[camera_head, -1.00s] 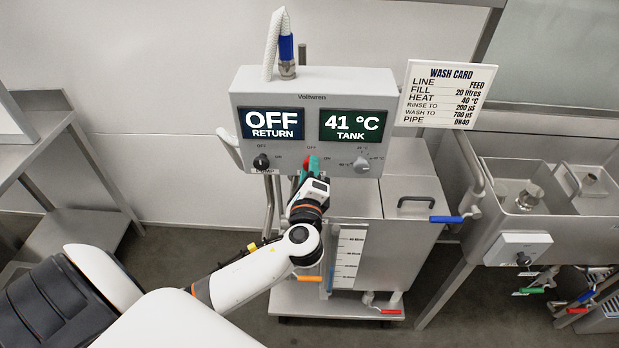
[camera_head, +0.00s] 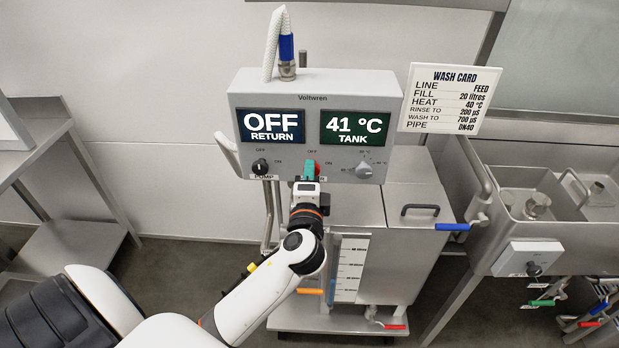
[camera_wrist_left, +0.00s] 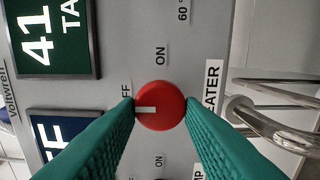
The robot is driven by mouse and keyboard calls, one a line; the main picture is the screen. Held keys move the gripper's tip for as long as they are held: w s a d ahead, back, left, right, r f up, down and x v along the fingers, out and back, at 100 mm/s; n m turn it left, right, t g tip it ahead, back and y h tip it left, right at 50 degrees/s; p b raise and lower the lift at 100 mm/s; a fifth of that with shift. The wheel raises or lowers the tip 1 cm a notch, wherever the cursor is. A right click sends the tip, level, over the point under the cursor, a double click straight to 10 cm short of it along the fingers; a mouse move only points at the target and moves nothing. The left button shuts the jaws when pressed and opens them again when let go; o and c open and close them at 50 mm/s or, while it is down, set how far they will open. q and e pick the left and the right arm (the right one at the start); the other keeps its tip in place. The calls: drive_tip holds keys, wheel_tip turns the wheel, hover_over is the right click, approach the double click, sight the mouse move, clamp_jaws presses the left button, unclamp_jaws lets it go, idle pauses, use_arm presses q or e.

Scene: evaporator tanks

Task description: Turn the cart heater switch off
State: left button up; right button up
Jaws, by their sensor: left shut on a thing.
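The heater switch is a round red knob (camera_wrist_left: 160,106) with a white mark, on the front of the grey control box (camera_head: 222,105). In the left wrist view the box appears turned on its side. The white mark points left there, to the side of the partly hidden OFF label; ON is printed above the knob. My left gripper (camera_wrist_left: 160,105) is shut on the knob, with a teal finger against each side. In the head view the gripper (camera_head: 311,168) covers most of the knob. My right gripper is not in view.
A black pump knob (camera_head: 261,166) is left of the heater switch and a grey temperature knob (camera_head: 364,170) is right of it. The screens read OFF RETURN (camera_head: 271,126) and 41 °C TANK (camera_head: 354,127). A steel tank (camera_head: 375,260) stands below, and a sink (camera_head: 490,215) at the right.

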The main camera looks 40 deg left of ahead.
use_arm(q)
drive_tip(key=o, duration=0.9)
drive_tip(key=shift+b+v, duration=1.5)
drive_tip(key=shift+v, duration=4.6)
drive_tip(key=shift+a+f, duration=0.1)
